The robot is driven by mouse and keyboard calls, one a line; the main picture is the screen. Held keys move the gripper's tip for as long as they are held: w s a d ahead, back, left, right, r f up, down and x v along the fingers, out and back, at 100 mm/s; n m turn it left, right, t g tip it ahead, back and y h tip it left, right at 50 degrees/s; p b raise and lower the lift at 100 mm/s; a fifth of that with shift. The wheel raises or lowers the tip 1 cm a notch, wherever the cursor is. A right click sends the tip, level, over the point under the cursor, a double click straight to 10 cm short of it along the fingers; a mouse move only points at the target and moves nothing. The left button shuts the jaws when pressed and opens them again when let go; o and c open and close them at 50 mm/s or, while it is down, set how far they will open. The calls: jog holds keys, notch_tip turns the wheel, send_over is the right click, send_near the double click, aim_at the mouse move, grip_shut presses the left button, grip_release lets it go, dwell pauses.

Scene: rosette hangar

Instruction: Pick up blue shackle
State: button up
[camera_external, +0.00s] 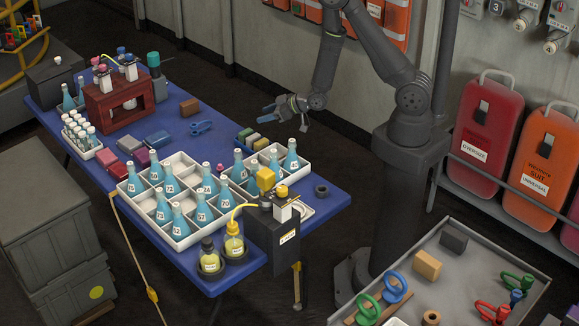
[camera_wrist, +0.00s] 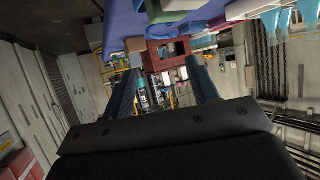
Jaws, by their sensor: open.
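There is clear space between the gripper and this shackle. Other blue shackle-like pieces, a large one (camera_external: 396,287) and a small one (camera_external: 517,297), lie in the grey tray at the lower right.
White trays (camera_external: 127,187) of blue flasks fill the table's front. A brown block (camera_external: 190,107), coloured blocks (camera_external: 158,138) and a small set of coloured pieces (camera_external: 250,138) lie near the shackle. A red rack (camera_external: 118,108) stands farther left.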

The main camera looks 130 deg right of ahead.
aim_at(191, 132)
jog(key=w+d+f+g+y, duration=0.1)
jog(key=w+d+f+y, duration=0.1)
jog(key=w+d, duration=0.5)
jog(key=w+d+r+g+y, duration=0.3)
jog(key=w+d+r+y, duration=0.2)
jog(key=w+d+r, duration=0.35)
jog(key=shift+m, duration=0.3)
jog(key=x, duration=0.5)
jog(key=s+d+x, duration=0.1)
jog(key=x, duration=0.5)
jog(key=s+d+x, duration=0.1)
jog(key=x, duration=0.5)
jog(key=shift+d+r, duration=0.1)
jog(key=shift+d, duration=0.15)
jog(key=shift+c, duration=0.4)
grip_shut()
